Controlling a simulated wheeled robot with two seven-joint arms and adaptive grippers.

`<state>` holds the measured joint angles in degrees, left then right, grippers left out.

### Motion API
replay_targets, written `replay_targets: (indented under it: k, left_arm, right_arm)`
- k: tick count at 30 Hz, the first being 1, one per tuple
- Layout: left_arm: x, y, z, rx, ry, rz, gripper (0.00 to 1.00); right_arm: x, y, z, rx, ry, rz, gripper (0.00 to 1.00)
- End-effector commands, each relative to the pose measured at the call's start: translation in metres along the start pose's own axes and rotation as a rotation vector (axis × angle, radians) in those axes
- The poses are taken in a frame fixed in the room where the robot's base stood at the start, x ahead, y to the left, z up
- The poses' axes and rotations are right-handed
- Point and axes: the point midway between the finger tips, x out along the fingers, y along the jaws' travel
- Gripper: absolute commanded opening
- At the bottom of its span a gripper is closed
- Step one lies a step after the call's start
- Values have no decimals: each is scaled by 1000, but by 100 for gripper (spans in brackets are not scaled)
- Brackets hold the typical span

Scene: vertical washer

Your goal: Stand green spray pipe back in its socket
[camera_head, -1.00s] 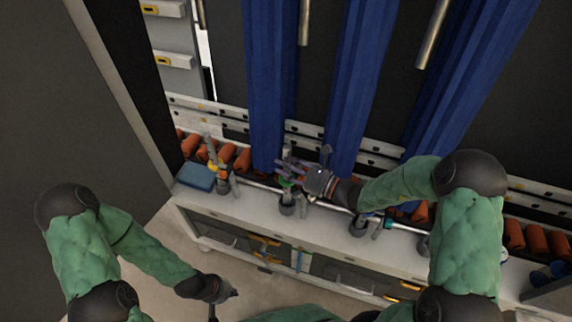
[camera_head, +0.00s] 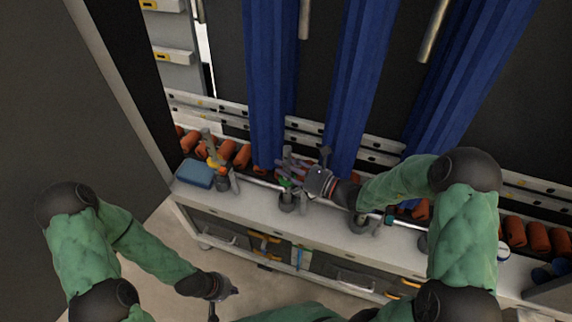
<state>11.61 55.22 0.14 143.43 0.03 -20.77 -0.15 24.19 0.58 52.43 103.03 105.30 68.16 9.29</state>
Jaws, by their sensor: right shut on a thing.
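The green spray pipe (camera_head: 285,183) shows as a small green part just above a dark round socket (camera_head: 287,202) on the washer's front ledge. It looks roughly upright, but whether it is seated in the socket is too small to tell. My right gripper (camera_head: 297,172) reaches in from the right and is shut on the pipe's upper part, hiding much of it. My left gripper (camera_head: 223,296) hangs low at the bottom left, away from the ledge and the pipe. The gap between its fingers is not clear.
A pipe with a yellow part (camera_head: 213,162) stands left on the ledge, beside a blue box (camera_head: 196,174). Another dark socket (camera_head: 360,223) is to the right. Blue vertical strips (camera_head: 266,90) hang behind, close to my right gripper. Orange rollers (camera_head: 242,156) line the back.

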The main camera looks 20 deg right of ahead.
Motion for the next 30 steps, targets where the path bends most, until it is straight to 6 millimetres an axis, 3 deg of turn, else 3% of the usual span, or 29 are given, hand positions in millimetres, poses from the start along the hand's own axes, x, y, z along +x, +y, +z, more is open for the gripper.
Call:
replay_targets:
  k: [5,6,8,20,30]
  left_arm:
    - [1,0,0,0,0,0,0]
    - [1,0,0,0,0,0,0]
    - [0,0,0,0,0,0,0]
    - [1,0,0,0,0,0,0]
    - [0,0,0,0,0,0,0]
  right_arm:
    - [0,0,-4,-1,-1,0,0]
    - [0,0,-3,-1,-1,0,45]
    - [0,0,-3,-1,-1,0,62]
    - [0,0,0,-1,0,0,62]
    - [0,0,54,-5,-2,0,62]
